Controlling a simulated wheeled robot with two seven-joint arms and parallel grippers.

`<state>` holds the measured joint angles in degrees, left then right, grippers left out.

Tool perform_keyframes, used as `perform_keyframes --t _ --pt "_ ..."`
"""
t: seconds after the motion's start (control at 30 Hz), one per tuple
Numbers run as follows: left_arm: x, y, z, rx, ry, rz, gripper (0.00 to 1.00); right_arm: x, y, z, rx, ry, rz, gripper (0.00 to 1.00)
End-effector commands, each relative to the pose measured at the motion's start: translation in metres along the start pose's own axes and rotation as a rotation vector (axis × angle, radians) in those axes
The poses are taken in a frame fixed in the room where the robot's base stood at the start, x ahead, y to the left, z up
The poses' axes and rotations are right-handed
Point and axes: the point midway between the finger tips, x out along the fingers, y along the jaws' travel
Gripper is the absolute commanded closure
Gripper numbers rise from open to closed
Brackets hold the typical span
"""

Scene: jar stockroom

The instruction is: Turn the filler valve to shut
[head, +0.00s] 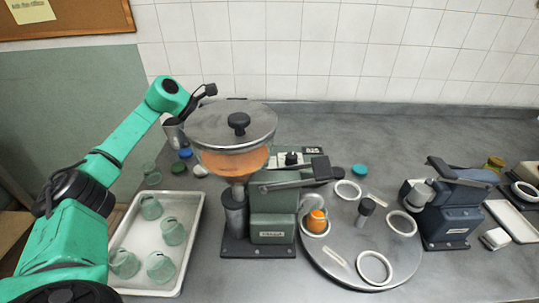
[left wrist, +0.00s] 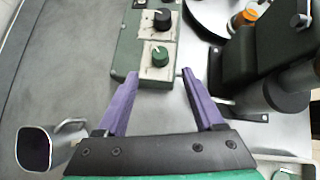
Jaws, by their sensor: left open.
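The filler is a green machine (head: 272,215) with a lidded glass hopper (head: 232,135) of orange contents, a spout and a grey lever arm. In the left wrist view its panel (left wrist: 128,55) carries a black knob (left wrist: 162,18) and a green knob (left wrist: 159,57), each with a white pointer mark. I cannot tell which control is the valve. My left gripper (left wrist: 160,74) is open and empty, its purple fingertips just short of the green knob and to either side of it. In the head view the gripper is hidden behind the hopper. My right gripper is not in view.
A metal pitcher (left wrist: 45,148) stands beside the left gripper. A turntable (head: 340,255) holds white rings and an orange-filled jar (head: 317,221). A tray (head: 183,225) of several glass jars lies left of the filler. A blue machine (head: 450,212) stands at the right.

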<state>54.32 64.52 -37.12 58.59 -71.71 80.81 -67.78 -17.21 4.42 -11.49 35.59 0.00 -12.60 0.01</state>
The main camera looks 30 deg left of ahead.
Motion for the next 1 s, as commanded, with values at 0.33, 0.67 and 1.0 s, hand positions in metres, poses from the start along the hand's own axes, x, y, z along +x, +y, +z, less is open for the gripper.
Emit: perform_keyframes --t 0.33,0.67,1.0 --pt "0.09 -0.001 0.004 -0.001 -0.004 -0.004 0.31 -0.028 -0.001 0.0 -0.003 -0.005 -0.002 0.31" --pt "0.115 0.0 0.001 -0.001 -0.003 -0.001 0.31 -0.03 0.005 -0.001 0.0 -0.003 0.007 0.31" --pt "0.114 0.0 0.001 -0.001 -0.003 -0.001 1.0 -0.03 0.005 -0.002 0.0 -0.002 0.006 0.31"
